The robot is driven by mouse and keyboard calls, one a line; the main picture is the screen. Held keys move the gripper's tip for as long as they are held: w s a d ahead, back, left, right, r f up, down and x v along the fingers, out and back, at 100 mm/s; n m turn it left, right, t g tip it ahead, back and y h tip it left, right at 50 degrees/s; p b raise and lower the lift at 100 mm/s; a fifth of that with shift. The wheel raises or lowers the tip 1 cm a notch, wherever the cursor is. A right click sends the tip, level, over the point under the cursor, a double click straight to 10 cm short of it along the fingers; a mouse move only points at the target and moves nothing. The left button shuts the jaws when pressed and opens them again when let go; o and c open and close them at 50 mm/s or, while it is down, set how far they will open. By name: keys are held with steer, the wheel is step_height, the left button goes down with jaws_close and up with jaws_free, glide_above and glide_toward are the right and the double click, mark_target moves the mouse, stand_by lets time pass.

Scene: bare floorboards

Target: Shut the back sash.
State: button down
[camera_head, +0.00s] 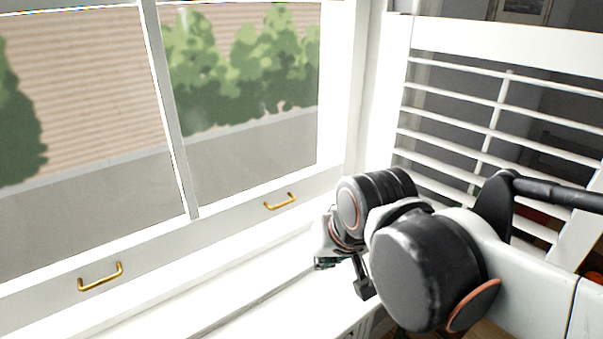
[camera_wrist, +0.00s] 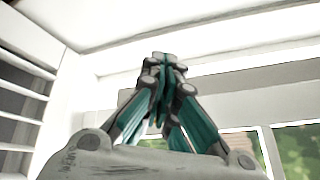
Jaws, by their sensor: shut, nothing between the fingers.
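A white window sash with glass panes and an upright bar (camera_head: 178,110) fills the left of the head view. Its broad bottom rail (camera_head: 190,238) carries two brass pull handles, one at the left (camera_head: 100,277) and one at the right (camera_head: 281,201). I cannot tell how far the sash is raised, or tell a separate back sash from this one. My gripper (camera_head: 340,272) is over the white sill, right of and below the right handle, apart from it. In the wrist view my gripper (camera_wrist: 163,62) shows its fingers together, empty, with white window framing behind.
The white sill (camera_head: 235,285) runs along below the rail. A white slatted panel (camera_head: 490,110) stands at the right, close behind my arm. Green bushes and a brick wall show through the glass. The space in front of the rail at the left is clear.

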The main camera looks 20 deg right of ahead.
steer(key=w+r+m+g+p, duration=0.2)
steer(key=w+r+m+p, duration=0.3)
steer(key=w+r+p, duration=0.45)
steer(key=m+g+p, duration=0.2)
steer(key=m+p, duration=0.5)
steer(key=p, duration=0.3)
glide_toward(291, 200)
steer(key=f, duration=0.2)
steer(key=f+b, duration=0.1)
steer(key=f, duration=0.1)
steer(key=w+f, duration=0.1)
steer(key=f, duration=0.1)
steer(key=shift+w+f+b, duration=0.1)
steer(key=shift+f+b, duration=0.25)
steer(key=shift+f, duration=0.05)
step_height(291, 200, down, 15)
steer(key=b, duration=1.2)
